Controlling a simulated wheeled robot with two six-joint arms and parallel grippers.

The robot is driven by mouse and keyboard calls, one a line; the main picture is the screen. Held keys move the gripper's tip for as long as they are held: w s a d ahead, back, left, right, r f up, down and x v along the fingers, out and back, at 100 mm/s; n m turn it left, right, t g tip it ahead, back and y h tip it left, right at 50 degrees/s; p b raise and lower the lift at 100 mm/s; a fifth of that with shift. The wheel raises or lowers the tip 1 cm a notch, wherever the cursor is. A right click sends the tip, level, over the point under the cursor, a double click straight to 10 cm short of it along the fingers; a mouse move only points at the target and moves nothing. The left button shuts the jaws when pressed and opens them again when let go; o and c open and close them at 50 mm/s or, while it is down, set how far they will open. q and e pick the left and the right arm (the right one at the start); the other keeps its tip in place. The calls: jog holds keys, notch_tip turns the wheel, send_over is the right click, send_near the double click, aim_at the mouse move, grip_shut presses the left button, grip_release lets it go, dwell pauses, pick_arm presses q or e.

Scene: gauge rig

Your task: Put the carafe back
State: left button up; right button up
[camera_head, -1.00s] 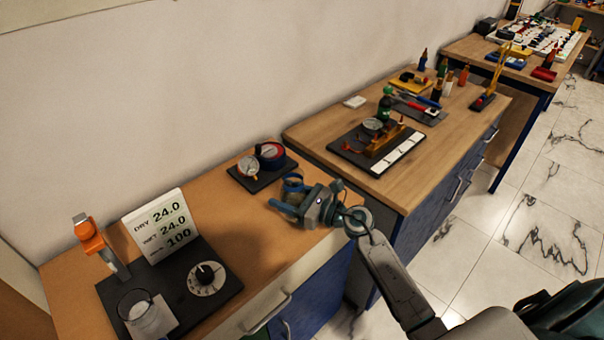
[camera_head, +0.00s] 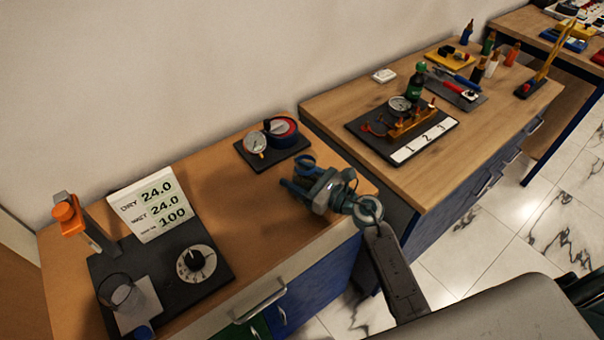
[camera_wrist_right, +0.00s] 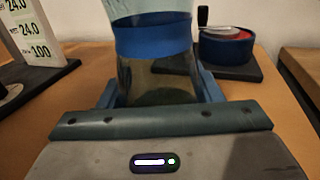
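A clear glass carafe with a blue band (camera_wrist_right: 155,38) stands upright between the two fingers of my right gripper (camera_wrist_right: 158,92) in the right wrist view. Both fingers lie against its sides, and its top is cut off by the frame. In the head view my right gripper (camera_head: 298,188) is over the front right part of the orange-brown bench, with the carafe's blue band (camera_head: 304,163) showing at its fingers and the glass mostly hidden. I cannot tell whether the carafe's base touches the bench. My left gripper is not in view.
A black base (camera_head: 212,262) at left carries a readout panel (camera_head: 152,206), a dial (camera_head: 197,262), an orange-topped post (camera_head: 66,212) and a glass beaker (camera_head: 118,290). The bench middle is clear. A second bench (camera_head: 330,105) holds several tools.

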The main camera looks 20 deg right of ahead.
jog(key=o, duration=0.4)
jog(key=shift+s+a+r, duration=0.1)
jog(key=shift+s+a, duration=0.1)
jog(key=shift+a, duration=0.05)
jog(key=shift+c, duration=0.2)
jog(key=shift+o, duration=0.4)
jog(key=shift+s+a+r, duration=0.1)
jog(key=shift+a, duration=0.1)
jog(key=shift+d, duration=0.15)
jog(key=shift+s+d+f, duration=0.15)
jog(key=shift+d+f, duration=0.05)
jog(key=shift+d, duration=0.15)
jog(key=b+v, duration=0.3)
jog(key=v, duration=0.7)
jog(key=shift+b, duration=0.35)
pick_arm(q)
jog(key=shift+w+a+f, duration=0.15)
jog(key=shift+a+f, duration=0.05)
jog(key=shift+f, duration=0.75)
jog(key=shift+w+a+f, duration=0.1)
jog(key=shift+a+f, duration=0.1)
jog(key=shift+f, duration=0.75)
pick_arm(e)
jog(key=shift+s+d+r, duration=0.15)
jog(key=shift+s+d, duration=0.2)
jog(key=shift+s, duration=0.2)
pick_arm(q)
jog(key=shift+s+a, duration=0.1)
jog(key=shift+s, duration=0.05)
